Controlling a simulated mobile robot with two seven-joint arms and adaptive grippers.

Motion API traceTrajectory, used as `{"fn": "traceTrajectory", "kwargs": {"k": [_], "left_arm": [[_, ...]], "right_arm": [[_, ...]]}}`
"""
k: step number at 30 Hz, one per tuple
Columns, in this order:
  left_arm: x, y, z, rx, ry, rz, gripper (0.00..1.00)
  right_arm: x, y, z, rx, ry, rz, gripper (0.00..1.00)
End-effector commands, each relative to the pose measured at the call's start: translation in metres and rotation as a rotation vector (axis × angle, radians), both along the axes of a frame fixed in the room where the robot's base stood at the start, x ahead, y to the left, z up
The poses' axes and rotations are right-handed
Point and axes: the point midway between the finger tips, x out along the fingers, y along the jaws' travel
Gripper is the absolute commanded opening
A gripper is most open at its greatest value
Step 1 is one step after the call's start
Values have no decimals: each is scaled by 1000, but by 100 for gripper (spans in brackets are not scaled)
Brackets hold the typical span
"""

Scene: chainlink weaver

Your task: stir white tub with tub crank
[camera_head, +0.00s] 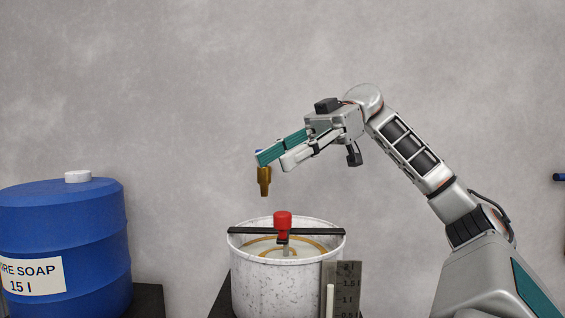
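The white tub (260,289) stands at the lower middle, speckled grey, with a pale inside and tan rings showing. A black bar (325,232) spans its rim. The tub crank shows as a red knob (283,220) above the bar, with a thin stem under it. My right gripper (275,161) is above the tub and apart from the red knob, its fingers pointing left and down. The gap between its fingertips is not clear. My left gripper is out of view.
A blue drum (65,225) with a white cap and a soap label stands at the left. A grey scale plate (348,289) stands at the tub's front right. Dark surfaces show beside the tub. The wall behind is plain.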

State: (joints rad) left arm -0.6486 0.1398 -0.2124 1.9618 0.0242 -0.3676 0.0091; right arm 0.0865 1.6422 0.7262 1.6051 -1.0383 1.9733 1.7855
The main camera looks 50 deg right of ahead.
Motion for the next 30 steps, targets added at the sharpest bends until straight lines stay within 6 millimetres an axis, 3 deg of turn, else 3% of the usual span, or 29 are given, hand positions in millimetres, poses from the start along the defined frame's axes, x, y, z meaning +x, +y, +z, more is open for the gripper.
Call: {"fn": "traceTrajectory", "kwargs": {"k": [2,6,7,13,21,30], "left_arm": [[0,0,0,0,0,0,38],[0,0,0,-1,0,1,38],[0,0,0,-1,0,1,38],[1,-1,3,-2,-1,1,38],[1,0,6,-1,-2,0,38],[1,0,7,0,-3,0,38]], "right_arm": [[0,0,0,0,0,0,38],[1,2,0,-20,18,-12,4],[2,3,0,-35,31,-21,0],[13,15,1,-250,230,-201,0],[25,15,7,-551,496,-638,0],[28,10,15,-652,573,-883,0]]}}
